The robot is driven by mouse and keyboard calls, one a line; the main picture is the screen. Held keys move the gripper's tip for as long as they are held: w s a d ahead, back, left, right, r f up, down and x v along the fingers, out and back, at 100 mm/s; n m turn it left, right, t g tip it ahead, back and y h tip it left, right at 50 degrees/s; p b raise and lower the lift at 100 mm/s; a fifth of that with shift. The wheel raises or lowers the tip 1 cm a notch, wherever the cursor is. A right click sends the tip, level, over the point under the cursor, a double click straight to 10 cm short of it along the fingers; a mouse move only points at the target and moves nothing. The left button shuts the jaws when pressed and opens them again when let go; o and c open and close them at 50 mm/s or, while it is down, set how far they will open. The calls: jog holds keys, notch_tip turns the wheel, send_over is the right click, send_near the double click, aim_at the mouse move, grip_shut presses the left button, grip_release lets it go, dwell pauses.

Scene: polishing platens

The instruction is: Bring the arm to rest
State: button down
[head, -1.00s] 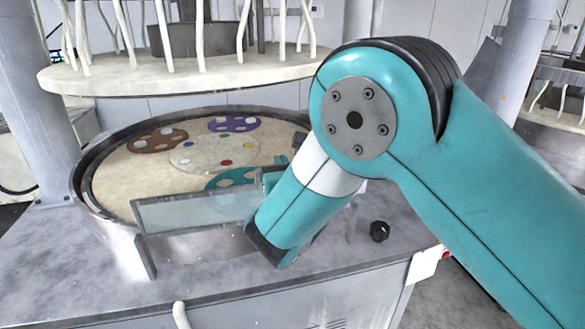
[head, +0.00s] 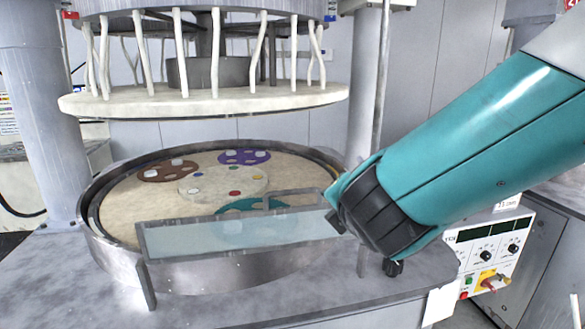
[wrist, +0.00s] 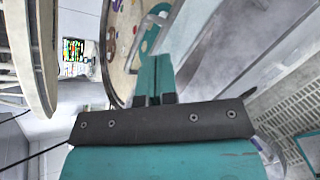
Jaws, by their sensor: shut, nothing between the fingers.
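My gripper (wrist: 154,80) shows in the wrist view with its teal fingers together and nothing between them. It is clear of any object that I can make out. In the head view my teal arm comes in from the right and ends in a dark joint beside the right end of the clear splash panel (head: 240,233). The fingers cannot be made out clearly there.
The round polishing basin (head: 98,240) holds a purple carrier (head: 243,157), a brown carrier (head: 168,170) and a teal carrier partly behind the panel. A pale upper platen (head: 205,103) hangs above.

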jog(key=s+d+f+m+g+y+b, duration=0.1)
jog(key=s+d+f+m+g+b, duration=0.1)
jog(key=s+f+m+g, duration=0.3)
jog(key=s+d+f+m+g+b, duration=0.1)
jog(key=s+d+f+m+g, duration=0.15)
jog(key=s+m, duration=0.4)
jog(key=s+m+g+y+b, duration=0.2)
jog(key=s+m+g, duration=0.4)
jog(key=s, duration=0.9)
jog(key=shift+s+d+f+m, duration=0.2)
jog(key=shift+d+m, duration=0.25)
jog(key=shift+m, duration=0.7)
jog(key=c, duration=1.8)
grip_release()
jog(key=shift+c, duration=0.2)
